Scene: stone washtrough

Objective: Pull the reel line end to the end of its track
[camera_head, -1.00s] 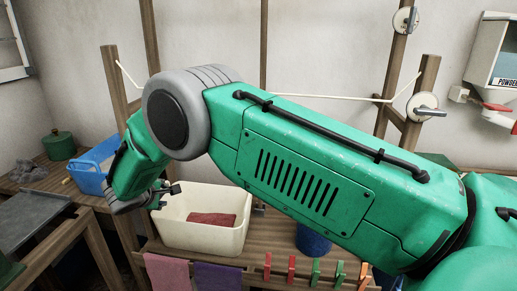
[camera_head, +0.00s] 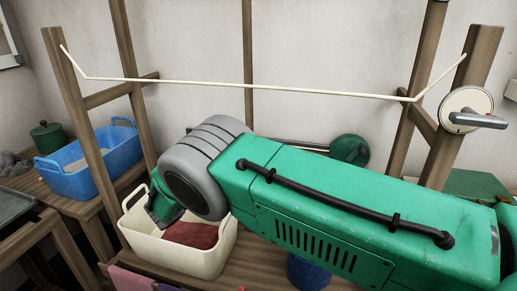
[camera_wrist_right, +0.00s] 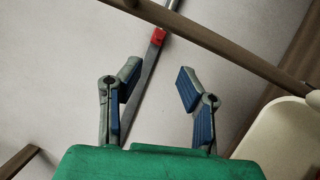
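The pale reel line (camera_head: 240,83) runs between two wooden posts, sagging at both sides. A round white reel (camera_head: 468,108) with a grey handle is on the right post. I cannot make out a distinct line end. My right arm crosses the head view from the right, below the line; its gripper is hidden there. In the right wrist view my right gripper (camera_wrist_right: 160,86) is open, with blue pads and nothing between its fingertips. A grey bar with a red piece (camera_wrist_right: 158,36) lies beyond the fingers. My left gripper is not in view.
A cream basin (camera_head: 215,250) holding a dark red cloth (camera_head: 191,235) stands below my arm. A blue tub (camera_head: 80,175) and green pot (camera_head: 47,136) are at the left. A round green thing (camera_head: 350,149) sits behind my arm. A blue bucket (camera_head: 308,271) is below.

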